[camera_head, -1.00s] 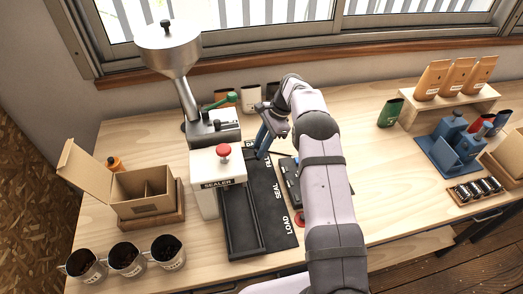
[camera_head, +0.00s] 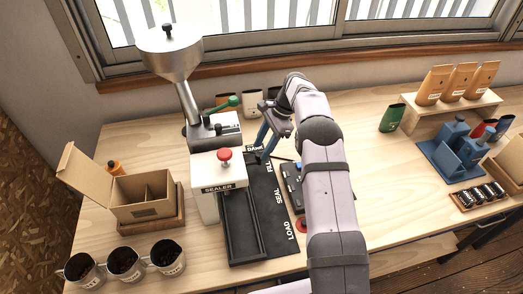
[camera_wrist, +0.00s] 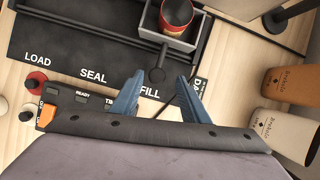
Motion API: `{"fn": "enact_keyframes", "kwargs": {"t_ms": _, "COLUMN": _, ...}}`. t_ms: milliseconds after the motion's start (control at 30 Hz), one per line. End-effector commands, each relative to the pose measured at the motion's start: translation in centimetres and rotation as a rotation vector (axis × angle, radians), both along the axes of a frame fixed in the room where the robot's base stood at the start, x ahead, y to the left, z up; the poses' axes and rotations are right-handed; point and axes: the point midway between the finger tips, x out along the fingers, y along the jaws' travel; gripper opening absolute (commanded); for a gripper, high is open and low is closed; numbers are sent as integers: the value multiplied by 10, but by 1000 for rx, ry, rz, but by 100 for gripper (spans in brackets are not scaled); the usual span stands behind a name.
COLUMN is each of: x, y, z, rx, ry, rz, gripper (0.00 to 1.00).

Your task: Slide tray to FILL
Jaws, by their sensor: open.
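The tray (camera_wrist: 149,22) is a grey open box, seen in the wrist view on the dark track (camera_wrist: 60,40) beside the FILL label. A red and yellow container (camera_wrist: 178,18) stands in it, and a round dark knob (camera_wrist: 157,75) sticks out on its near side. My gripper (camera_wrist: 161,77) has its blue fingers apart, with the knob between the fingertips in the picture. I cannot tell whether either finger touches it. In the head view my gripper (camera_head: 262,143) is over the FILL end of the track, and the tray is hidden there.
The white sealer (camera_head: 218,170) with a red button stands left of the track, and the hopper (camera_head: 170,50) rises behind it. A dark control box (camera_head: 291,180) lies to the right.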

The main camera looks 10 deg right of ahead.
Motion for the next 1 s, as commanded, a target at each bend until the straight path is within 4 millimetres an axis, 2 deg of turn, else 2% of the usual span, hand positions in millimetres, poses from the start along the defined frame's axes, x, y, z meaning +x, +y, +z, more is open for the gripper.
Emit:
{"fn": "enact_keyframes", "kwargs": {"t_ms": 300, "x": 2, "y": -17, "z": 38, "rx": -1, "ry": -4, "rz": -2, "gripper": 41}}
{"fn": "enact_keyframes", "kwargs": {"t_ms": 433, "x": 2, "y": -21, "z": 48, "rx": -1, "ry": -4, "rz": -2, "gripper": 41}}
{"fn": "enact_keyframes", "kwargs": {"t_ms": 1000, "x": 2, "y": -22, "z": 52, "rx": -1, "ry": -2, "rz": -1, "gripper": 41}}
